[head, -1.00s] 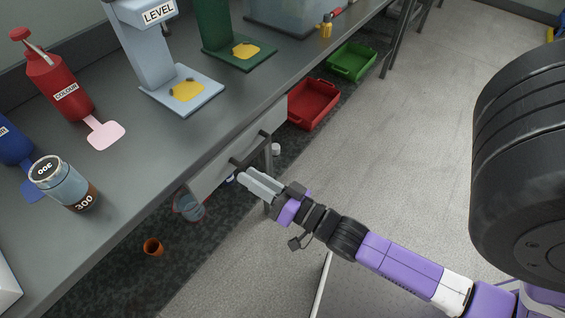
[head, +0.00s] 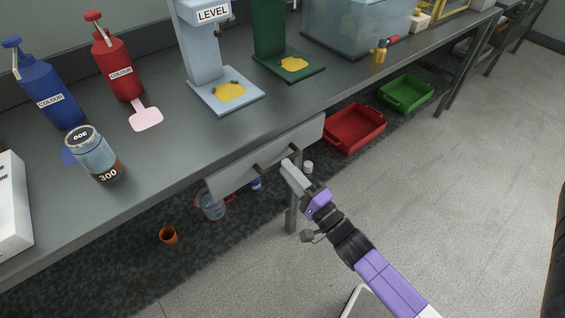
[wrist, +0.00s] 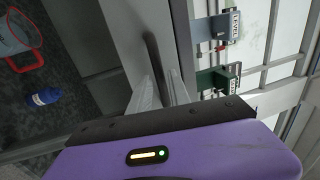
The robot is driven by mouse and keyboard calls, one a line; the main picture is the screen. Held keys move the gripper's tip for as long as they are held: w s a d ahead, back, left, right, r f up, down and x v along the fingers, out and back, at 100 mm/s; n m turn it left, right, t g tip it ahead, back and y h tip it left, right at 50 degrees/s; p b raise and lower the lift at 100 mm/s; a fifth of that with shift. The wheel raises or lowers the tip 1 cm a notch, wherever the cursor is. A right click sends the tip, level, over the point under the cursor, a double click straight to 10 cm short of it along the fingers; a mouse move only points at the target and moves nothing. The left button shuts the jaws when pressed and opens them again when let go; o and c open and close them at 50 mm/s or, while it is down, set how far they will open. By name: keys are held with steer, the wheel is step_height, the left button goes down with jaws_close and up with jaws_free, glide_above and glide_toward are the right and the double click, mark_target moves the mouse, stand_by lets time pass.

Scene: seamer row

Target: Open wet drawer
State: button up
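The drawer (head: 240,167) is a grey front under the bench top, with a dark bar handle (head: 268,166) on its face. No gap shows between the drawer and the bench edge in the head view. My gripper (head: 287,166) is at the right part of the handle. In the wrist view the dark handle bar (wrist: 153,55) runs down between my two pale fingers (wrist: 162,88), which stand close together on either side of it. The drawer's inside is hidden.
On the bench (head: 185,140) stand a blue bottle (head: 45,90), a red bottle (head: 117,68), a jar (head: 95,154) and a LEVEL stand (head: 200,50). Red (head: 354,128) and green (head: 405,94) crates, an orange cup (head: 169,236) and a bench leg (head: 292,215) are below.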

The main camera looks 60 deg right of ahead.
steer(key=shift+x, duration=1.55)
steer(key=shift+c, duration=0.2)
jaws_close()
